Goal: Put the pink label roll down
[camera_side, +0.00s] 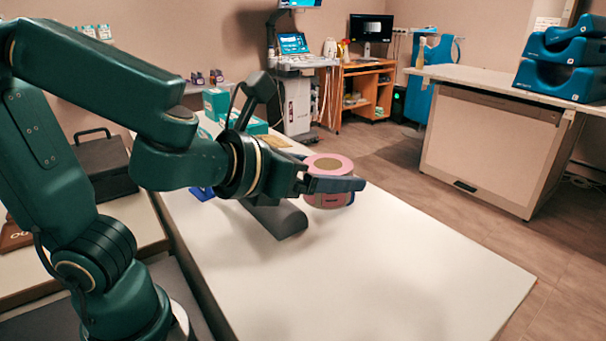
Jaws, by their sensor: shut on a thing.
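The pink label roll (328,165) is a short pink cylinder with a tan centre on its top face. My gripper (340,184) is shut on it, with a dark finger across its near side.
A dark grey wedge or bar (277,217) lies on the table below my gripper. The table's front and right are clear. Another white-topped bench (485,82) stands apart at right.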

